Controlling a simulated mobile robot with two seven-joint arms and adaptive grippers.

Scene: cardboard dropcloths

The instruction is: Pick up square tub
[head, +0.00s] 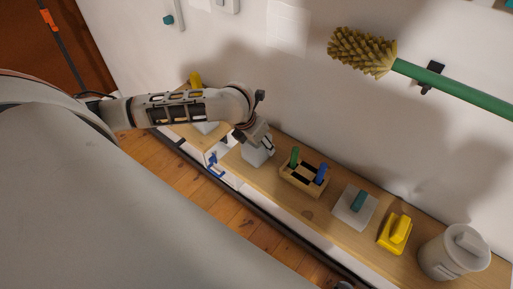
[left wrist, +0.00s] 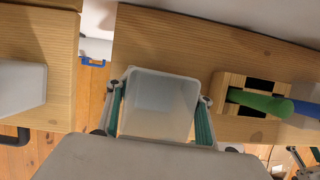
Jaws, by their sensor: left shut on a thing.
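The square tub (head: 256,157) is a whitish, translucent, open-topped box on the wooden shelf. In the left wrist view the tub (left wrist: 160,104) fills the space between my two fingers, with one finger along each side. My left gripper (head: 262,146) is shut on the tub. In the head view the gripper partly covers it, and I cannot tell whether its base touches the shelf.
Right of the tub stands a wooden block (head: 304,179) with green and blue handles. Farther right are a grey plate with a teal handle (head: 355,207), a yellow tool (head: 396,234) and a white canister (head: 453,253). A green-handled brush (head: 364,52) hangs on the wall.

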